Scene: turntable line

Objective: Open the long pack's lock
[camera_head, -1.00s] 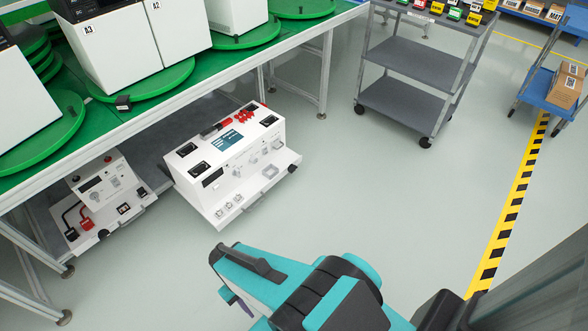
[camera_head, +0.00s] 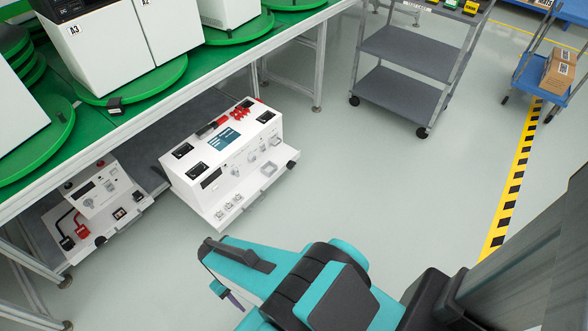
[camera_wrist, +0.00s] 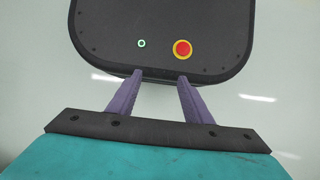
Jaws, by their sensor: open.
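A long white unit (camera_head: 228,165) sits low on the right end of the under-table shelf. I take it to be the long pack. Its top carries black sockets, a blue-green label and red parts; its sloped front has small grey fittings. Which fitting is the lock is too small to tell. My gripper (camera_head: 234,299) hangs below my teal wrist, in front of the unit and well apart from it. In the wrist view my gripper (camera_wrist: 157,80) shows two purple fingers spread apart with nothing between them. The pack is not in the wrist view.
A smaller white unit (camera_head: 98,188) with black and red plugs stands left of it on the shelf. A grey cart (camera_head: 402,92) stands at the back right. The floor (camera_head: 370,185) between is clear.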

